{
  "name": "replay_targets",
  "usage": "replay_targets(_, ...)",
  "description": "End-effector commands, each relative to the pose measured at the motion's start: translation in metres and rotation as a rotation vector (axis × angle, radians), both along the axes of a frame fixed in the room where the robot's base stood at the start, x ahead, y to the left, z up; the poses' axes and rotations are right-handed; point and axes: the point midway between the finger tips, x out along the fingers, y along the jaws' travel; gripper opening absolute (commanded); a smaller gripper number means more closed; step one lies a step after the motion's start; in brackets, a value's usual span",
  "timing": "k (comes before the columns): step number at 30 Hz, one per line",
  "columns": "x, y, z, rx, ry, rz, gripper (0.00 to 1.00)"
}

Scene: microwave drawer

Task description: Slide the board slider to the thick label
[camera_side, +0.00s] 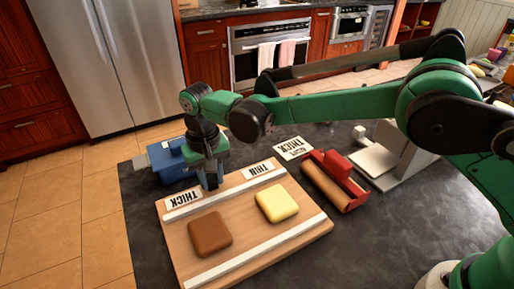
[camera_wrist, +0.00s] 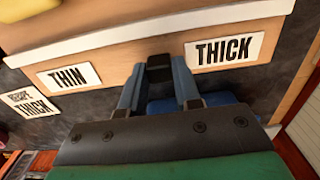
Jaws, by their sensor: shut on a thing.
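The wooden board (camera_side: 240,222) lies on the dark counter with two white rails. On its far edge are the thick label (camera_side: 184,198) at left and the thin label (camera_side: 258,169) at right. The slider, a small dark block (camera_wrist: 160,68), sits at the far rail between the labels, nearer the thick one. My gripper (camera_side: 211,183) points down at the board's far edge, its two fingers closed on either side of the slider. In the wrist view the thick label (camera_wrist: 225,50) is right of the fingers and the thin label (camera_wrist: 69,77) left.
A brown block (camera_side: 210,234) and a yellow block (camera_side: 277,203) rest on the board. A card reading THICK (camera_side: 293,148) lies behind it. A blue device (camera_side: 168,162) stands close behind my gripper; a red device (camera_side: 335,180) stands to the right.

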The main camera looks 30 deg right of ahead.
Motion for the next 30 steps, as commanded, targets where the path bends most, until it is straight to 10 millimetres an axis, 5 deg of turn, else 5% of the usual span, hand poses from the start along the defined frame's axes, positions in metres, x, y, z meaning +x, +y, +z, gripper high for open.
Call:
replay_targets(1,0.0,0.004,0.0,0.011,-0.005,0.005,0.33)
replay_targets(4,0.0,0.004,0.0,0.01,-0.005,0.005,0.61)
replay_targets(14,0.0,0.002,0.003,0.007,-0.004,0.003,0.61)
replay_targets(24,0.0,0.003,0.049,0.008,-0.004,0.004,0.61)
replay_targets(30,0.0,0.003,0.057,0.008,-0.004,0.004,0.61)
